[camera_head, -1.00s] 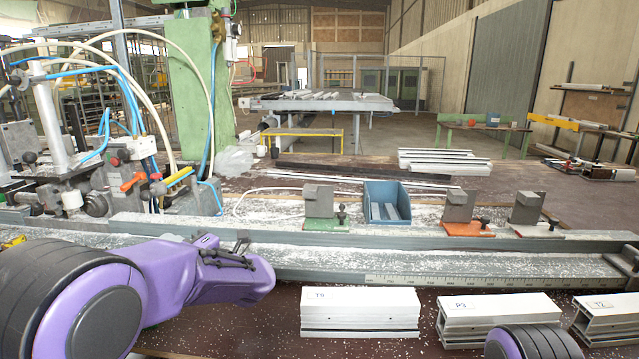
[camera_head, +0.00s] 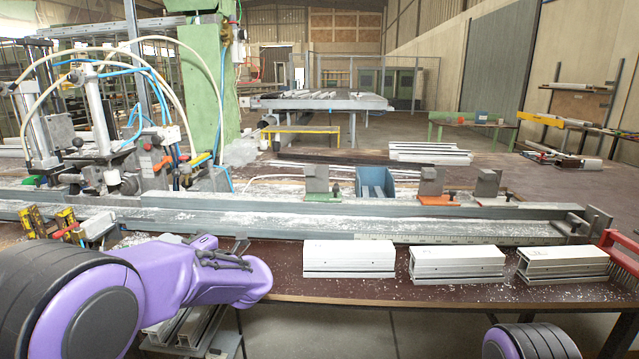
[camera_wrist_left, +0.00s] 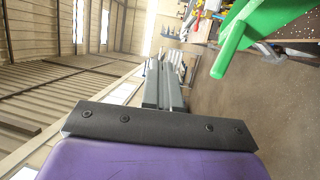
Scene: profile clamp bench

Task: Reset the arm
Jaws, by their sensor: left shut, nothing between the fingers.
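My left arm comes in from the left in the head view, purple with a dark grey joint, over the near edge of the bench. My left gripper (camera_head: 241,247) shows small and dark at its end, in front of the long steel rail. In the left wrist view the grey fingers (camera_wrist_left: 164,75) lie side by side, shut with nothing between them. They touch no object that I can see. Of my right arm only a dark round joint with a purple centre shows at the bottom right; its gripper is out of view.
Three white profiles (camera_head: 348,260) lie in a row on the bench's near side. Behind them runs a long steel rail (camera_head: 330,228) with clamp blocks and a blue bin (camera_head: 375,183). A green bar (camera_wrist_left: 232,52) shows in the wrist view.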

